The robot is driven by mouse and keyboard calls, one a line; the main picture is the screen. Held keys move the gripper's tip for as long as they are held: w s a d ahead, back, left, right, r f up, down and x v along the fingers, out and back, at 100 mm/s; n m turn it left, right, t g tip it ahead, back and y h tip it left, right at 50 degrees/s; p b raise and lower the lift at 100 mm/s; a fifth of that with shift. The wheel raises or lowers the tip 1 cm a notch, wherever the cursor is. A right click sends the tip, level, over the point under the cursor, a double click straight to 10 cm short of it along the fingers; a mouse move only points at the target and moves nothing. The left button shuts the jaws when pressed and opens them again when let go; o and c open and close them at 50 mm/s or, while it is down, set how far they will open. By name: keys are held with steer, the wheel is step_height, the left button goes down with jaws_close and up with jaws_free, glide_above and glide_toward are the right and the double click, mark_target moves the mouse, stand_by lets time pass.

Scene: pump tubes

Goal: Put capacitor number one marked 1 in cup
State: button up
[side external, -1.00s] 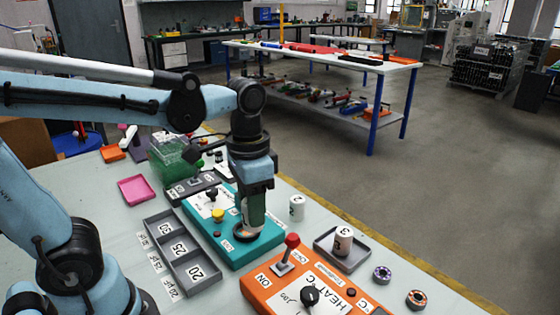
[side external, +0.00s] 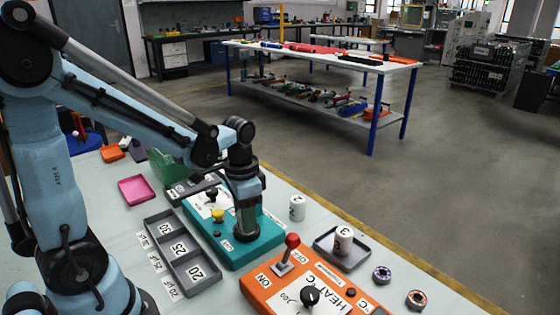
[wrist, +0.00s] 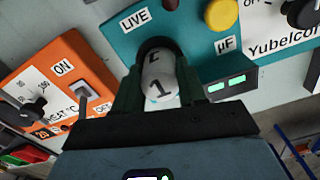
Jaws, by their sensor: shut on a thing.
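The white capacitor marked 1 (wrist: 160,82) sits between the fingers of my gripper (wrist: 160,100) in the wrist view. My gripper is shut on it. Its far end is at the dark round socket (wrist: 153,45) on the teal box (wrist: 118,42), beside the LIVE label. I cannot tell how deep it sits in there. In the side view my gripper (side external: 245,232) points down onto the teal box (side external: 262,238), and its fingers hide the capacitor. No separate cup can be made out with certainty.
A white cylinder marked 2 (side external: 297,207) stands behind the teal box. One marked 3 (side external: 343,240) stands on a grey tray (side external: 360,261). The orange HEAT box (side external: 262,292) with a red-topped lever (side external: 289,250) is at right. A grey three-compartment tray (side external: 168,212) is at left.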

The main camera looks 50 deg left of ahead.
steer(key=shift+f, duration=0.25)
steer(key=o, duration=1.1)
steer(key=shift+r, duration=0.1)
step_height(320, 180, up, 12)
steer(key=shift+s+d+f+n+t, duration=0.35)
steer(key=shift+d+f+n+t, duration=0.25)
steer(key=shift+d+t, duration=0.45)
steer(key=shift+s+d+f+n+t, duration=0.35)
steer(key=shift+d+f+t, duration=0.35)
steer(key=shift+t, duration=0.65)
steer(key=shift+s+d+f+n+t, duration=0.3)
steer(key=shift+d+f+n+t, duration=0.35)
steer(key=shift+t, duration=0.55)
steer(key=shift+d, duration=0.1)
